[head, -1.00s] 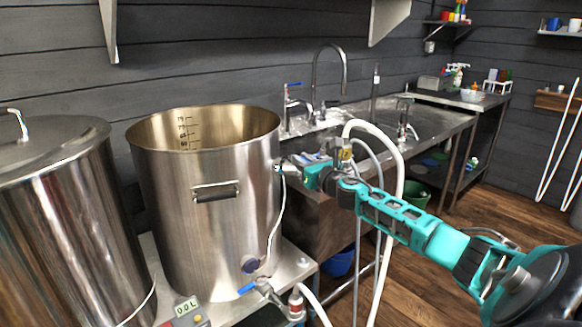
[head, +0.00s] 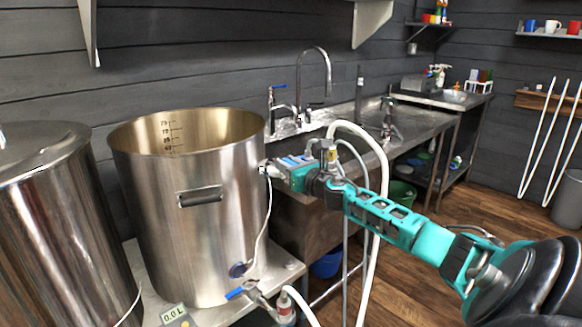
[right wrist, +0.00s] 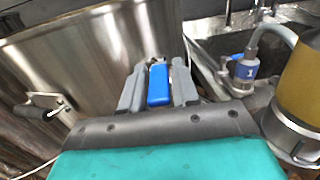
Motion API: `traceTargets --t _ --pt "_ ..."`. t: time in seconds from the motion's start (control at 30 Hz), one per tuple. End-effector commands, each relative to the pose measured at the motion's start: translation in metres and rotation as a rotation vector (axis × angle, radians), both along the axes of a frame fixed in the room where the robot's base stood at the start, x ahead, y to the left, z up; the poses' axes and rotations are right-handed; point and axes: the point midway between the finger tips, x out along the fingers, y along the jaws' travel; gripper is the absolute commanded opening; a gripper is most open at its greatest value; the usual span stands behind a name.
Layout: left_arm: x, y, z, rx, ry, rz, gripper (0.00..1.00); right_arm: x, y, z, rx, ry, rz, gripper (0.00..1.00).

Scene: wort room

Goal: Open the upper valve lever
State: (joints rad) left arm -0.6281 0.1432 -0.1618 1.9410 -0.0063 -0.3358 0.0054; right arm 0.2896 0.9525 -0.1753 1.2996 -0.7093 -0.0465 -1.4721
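The upper valve is at the right side of the open steel kettle (head: 160,230), near its rim. Its blue lever (right wrist: 158,85) shows in the right wrist view between my right gripper's two grey fingers (right wrist: 158,92). The fingers lie close along both sides of the lever and appear shut on it. In the head view my right gripper (head: 287,170) reaches the valve from the right and covers most of it. A lower valve with a blue handle (head: 236,293) sits at the kettle's base. My left gripper is not in view.
A closed steel vessel (head: 45,230) stands at the left. White hoses (head: 384,200) hang close behind my right arm. A sink counter with taps (head: 312,85) runs along the wall.

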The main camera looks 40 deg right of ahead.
Motion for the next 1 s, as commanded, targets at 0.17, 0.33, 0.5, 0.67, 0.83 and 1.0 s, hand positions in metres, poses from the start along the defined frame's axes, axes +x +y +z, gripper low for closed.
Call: traceTargets --t 0.17,0.33,0.5,0.67,0.83,1.0 --pt "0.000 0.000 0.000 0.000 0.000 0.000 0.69 -0.007 0.000 0.000 -0.001 0.000 -0.001 0.30" --pt "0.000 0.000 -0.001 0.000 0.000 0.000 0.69 -0.024 0.004 0.000 -0.003 0.001 0.001 0.30" --pt "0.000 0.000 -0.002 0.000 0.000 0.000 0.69 -0.043 0.006 -0.001 -0.001 0.003 0.000 0.30" --pt "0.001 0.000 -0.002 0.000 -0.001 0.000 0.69 -0.060 0.010 -0.001 0.000 0.003 0.000 0.30" --pt "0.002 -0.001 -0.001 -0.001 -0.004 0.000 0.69 -0.078 0.013 -0.001 0.001 0.004 0.001 0.30" --pt "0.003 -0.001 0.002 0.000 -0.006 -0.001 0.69 -0.098 0.017 -0.002 0.001 0.005 0.001 0.30"
